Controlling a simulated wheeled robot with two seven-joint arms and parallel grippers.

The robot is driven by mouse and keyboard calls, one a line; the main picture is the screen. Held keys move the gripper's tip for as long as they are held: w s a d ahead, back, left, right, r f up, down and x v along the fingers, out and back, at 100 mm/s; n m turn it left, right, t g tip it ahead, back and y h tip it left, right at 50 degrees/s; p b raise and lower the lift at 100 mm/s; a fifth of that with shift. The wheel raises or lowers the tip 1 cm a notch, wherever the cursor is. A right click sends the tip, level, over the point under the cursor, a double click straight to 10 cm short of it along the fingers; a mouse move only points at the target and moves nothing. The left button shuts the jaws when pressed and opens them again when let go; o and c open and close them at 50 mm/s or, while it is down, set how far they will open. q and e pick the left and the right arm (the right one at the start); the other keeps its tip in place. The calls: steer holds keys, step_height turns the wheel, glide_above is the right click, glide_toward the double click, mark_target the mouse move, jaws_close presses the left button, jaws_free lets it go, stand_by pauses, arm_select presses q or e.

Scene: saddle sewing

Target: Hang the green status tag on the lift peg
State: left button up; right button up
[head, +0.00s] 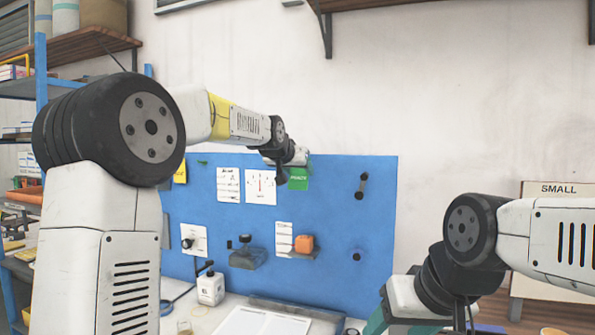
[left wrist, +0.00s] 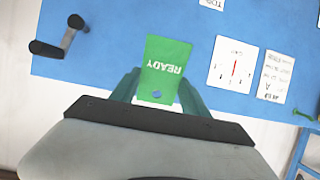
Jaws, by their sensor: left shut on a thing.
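The green status tag (head: 298,180), marked READY, is in front of the blue board near its top edge. My left gripper (head: 287,163) is shut on it. In the left wrist view the tag (left wrist: 165,65) stands between the teal fingers (left wrist: 159,82), upside down, with a small hole at its near end. A black peg (head: 361,187) juts from the board to the right of the tag, apart from it; it also shows in the left wrist view (left wrist: 58,38). I cannot tell whether it is the lift peg. My right gripper (head: 398,325) is partly cut off at the bottom edge.
The blue board (head: 330,215) carries white cards (head: 261,187), a yellow tag (head: 180,172), an orange block (head: 304,243) on a small shelf and a lower dark peg (head: 357,257). A white bottle (head: 210,288) stands below. The board between tag and black peg is clear.

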arm_select(q)
steer(key=r+x, duration=0.1)
steer(key=x, duration=0.5)
steer(key=shift+w, duration=0.4)
steer(key=shift+d, duration=0.1)
stand_by(0.3)
stand_by(0.4)
steer(key=o, duration=1.2)
steer(key=shift+r, duration=0.1)
